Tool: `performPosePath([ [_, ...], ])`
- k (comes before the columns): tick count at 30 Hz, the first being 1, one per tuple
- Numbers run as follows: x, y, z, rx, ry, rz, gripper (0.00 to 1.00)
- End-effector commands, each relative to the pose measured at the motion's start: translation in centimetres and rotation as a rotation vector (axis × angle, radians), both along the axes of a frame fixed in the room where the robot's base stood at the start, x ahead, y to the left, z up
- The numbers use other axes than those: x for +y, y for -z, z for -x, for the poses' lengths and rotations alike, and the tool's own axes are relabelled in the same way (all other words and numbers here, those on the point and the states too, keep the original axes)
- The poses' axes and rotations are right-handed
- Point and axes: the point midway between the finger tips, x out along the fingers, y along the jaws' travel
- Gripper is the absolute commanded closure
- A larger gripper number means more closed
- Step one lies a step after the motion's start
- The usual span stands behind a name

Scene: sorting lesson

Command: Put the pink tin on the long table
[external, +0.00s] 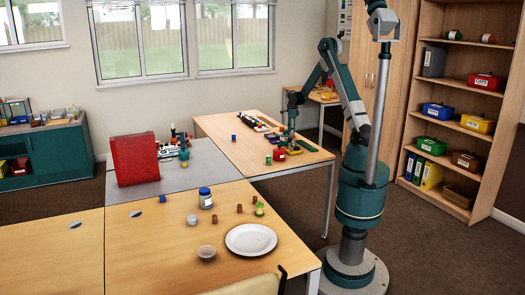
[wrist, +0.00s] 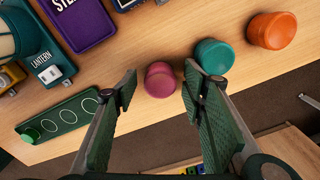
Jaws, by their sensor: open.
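The pink tin (wrist: 160,79) stands on a wooden top in the wrist view, in line with the gap between my fingertips. My gripper (wrist: 160,94) is open, one finger on each side of that gap, with nothing held. I cannot tell whether the tips are level with the tin or above it. In the external view my gripper (external: 291,146) is low over the right part of the long wooden table (external: 228,128). The pink tin cannot be made out there.
A teal tin (wrist: 214,56) stands close right of the pink tin, with an orange tin (wrist: 271,31) beyond. A green tray with white rings (wrist: 62,114) and a purple tray (wrist: 82,24) lie left. In the external view, a white plate (external: 251,239) lies on the front table.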

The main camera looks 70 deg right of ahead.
Motion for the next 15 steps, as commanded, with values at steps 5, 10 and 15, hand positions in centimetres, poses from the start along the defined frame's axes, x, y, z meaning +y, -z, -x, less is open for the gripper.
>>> performPosePath([
  [5,0.0,-2.3,0.0,0.000,0.000,0.000,0.59],
  [10,0.0,-5.0,0.0,0.000,0.000,0.000,0.59],
  [15,0.0,-7.7,0.0,0.000,0.000,0.000,0.59],
])
